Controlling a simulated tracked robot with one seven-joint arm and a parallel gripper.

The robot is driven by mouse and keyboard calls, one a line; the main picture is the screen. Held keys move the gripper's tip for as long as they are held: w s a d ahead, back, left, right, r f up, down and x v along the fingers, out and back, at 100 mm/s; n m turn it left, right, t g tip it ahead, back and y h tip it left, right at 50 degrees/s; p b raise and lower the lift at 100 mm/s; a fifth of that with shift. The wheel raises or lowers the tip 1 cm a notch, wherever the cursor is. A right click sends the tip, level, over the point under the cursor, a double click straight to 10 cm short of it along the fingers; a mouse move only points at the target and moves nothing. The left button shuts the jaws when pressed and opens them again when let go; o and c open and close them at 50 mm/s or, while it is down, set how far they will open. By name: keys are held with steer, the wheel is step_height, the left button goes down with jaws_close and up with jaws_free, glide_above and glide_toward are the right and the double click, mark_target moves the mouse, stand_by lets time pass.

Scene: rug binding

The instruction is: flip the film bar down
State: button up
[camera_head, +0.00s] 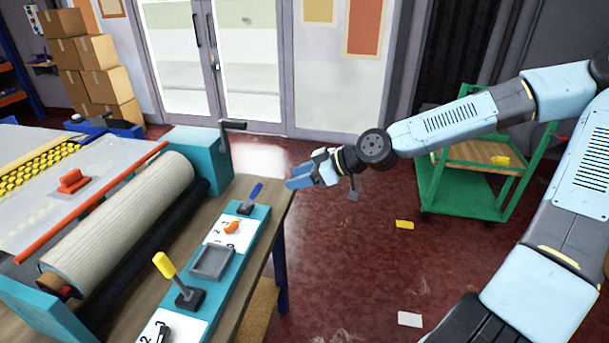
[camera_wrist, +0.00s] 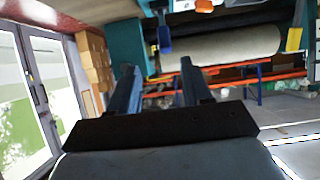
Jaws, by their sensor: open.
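A long red-orange bar (camera_head: 95,200) runs along the roll (camera_head: 120,210) on the teal machine; I take it to be the film bar, though no label shows. A teal control panel (camera_head: 232,262) at the bench edge carries a blue-handled lever (camera_head: 254,194) and a yellow-handled lever (camera_head: 168,268). My gripper (camera_head: 292,178) is open and empty, in the air just right of the bench's far end and apart from the blue lever. In the wrist view its two fingers (camera_wrist: 158,85) are spread, with the blue lever (camera_wrist: 164,38) and yellow lever (camera_wrist: 294,38) beyond them.
A black crank (camera_head: 233,124) sticks out from the teal end housing (camera_head: 200,155). A red block (camera_head: 73,181) lies on the pale sheet. A green cart (camera_head: 480,195) stands at right. Cardboard boxes (camera_head: 85,65) are stacked back left. The red floor beside the bench is mostly clear.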

steer(key=shift+s+d+r, duration=0.15)
steer(key=shift+d+r, duration=0.2)
steer(key=shift+d, duration=0.25)
